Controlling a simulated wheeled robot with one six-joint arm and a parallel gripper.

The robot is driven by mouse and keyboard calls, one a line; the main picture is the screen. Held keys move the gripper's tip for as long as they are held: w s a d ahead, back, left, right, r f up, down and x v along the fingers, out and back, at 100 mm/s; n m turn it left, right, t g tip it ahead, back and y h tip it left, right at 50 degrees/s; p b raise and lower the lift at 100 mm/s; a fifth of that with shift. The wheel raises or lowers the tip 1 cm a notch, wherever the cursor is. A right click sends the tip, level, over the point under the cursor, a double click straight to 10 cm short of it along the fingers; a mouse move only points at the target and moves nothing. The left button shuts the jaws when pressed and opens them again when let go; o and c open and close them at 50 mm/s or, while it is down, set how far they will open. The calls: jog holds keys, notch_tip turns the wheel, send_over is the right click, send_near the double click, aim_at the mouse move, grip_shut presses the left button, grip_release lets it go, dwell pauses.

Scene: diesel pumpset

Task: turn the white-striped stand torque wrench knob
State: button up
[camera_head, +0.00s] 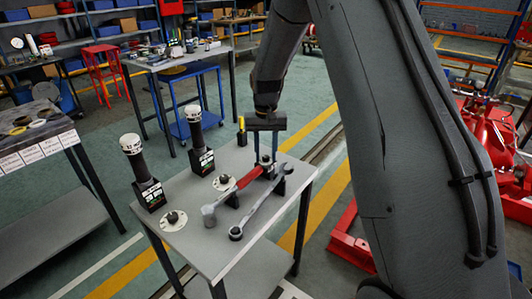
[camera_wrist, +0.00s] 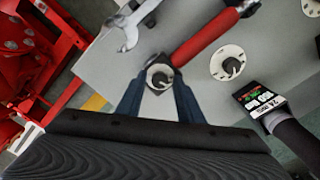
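In the head view my gripper (camera_head: 266,157) points down at the table's far right part, partly hiding the knob. Two more dials with dark knobs (camera_head: 223,183) and (camera_head: 174,219) lie to the left. I cannot tell which knob has white stripes.
Two upright black tools with white tops (camera_head: 140,170) and (camera_head: 199,140) stand at the table's left side, with labels on their bases. A grey spanner (camera_head: 262,205) lies at the front right. Red machinery (camera_head: 490,140) stands to the right.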

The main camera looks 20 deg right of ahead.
aim_at(266, 157)
grip_shut()
jog(key=shift+m, duration=0.3)
jog(key=shift+m+p, duration=0.3)
jog(key=shift+m, duration=2.7)
jog(key=shift+o, duration=1.3)
grip_release()
jog(key=shift+r, duration=0.15)
notch_tip(266, 157, up, 8)
jog(key=shift+f+b, duration=0.2)
jog(key=shift+b, duration=0.7)
